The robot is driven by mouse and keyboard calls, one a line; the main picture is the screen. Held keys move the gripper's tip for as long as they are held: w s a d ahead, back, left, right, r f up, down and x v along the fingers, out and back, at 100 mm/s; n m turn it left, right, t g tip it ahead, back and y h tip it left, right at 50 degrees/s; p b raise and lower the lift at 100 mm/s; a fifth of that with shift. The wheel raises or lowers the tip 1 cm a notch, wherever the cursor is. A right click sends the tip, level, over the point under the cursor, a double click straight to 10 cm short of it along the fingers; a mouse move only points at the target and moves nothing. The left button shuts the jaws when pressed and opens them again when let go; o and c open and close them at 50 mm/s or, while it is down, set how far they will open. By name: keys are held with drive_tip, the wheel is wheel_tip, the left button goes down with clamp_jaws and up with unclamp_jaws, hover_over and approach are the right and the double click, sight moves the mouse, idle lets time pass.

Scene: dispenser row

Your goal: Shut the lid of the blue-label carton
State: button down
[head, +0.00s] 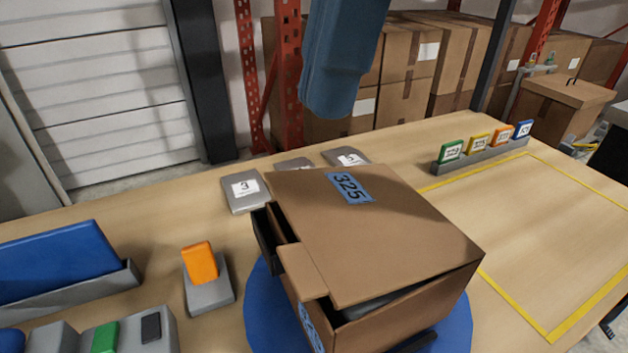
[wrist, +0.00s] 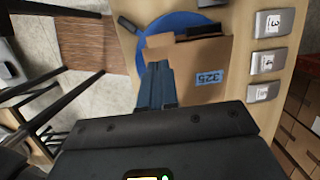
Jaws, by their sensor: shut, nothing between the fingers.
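The blue-label carton (head: 400,225) is brown and stands on a blue round plate (head: 258,300). Its lid (head: 385,240), with a blue 325 label, lies low over the top but is not flush: a dark gap shows under its near right edge. A small flap (head: 301,271) sticks out at the near left edge. The carton also shows in the wrist view (wrist: 210,58). My gripper (wrist: 155,66) is shut and empty, its blue fingers overlapping the carton's edge in that view; contact cannot be told. A blue part of my arm hangs above the carton in the head view.
Grey numbered blocks (head: 245,190) stand behind the carton. A rack of coloured tags (head: 480,150) is at the far right, by a yellow-outlined clear area (head: 560,220).

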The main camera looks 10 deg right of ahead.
drive_tip(key=p, duration=0.2)
approach(293, 267)
drive_tip(key=x, duration=0.7)
drive_tip(key=b+x, duration=0.5)
drive_tip(key=b, duration=0.3)
drive_tip(key=shift+f+b, duration=0.2)
drive_tip(key=shift+b, duration=0.2)
drive_tip(key=shift+s, duration=0.1)
drive_tip(key=shift+r, duration=0.1)
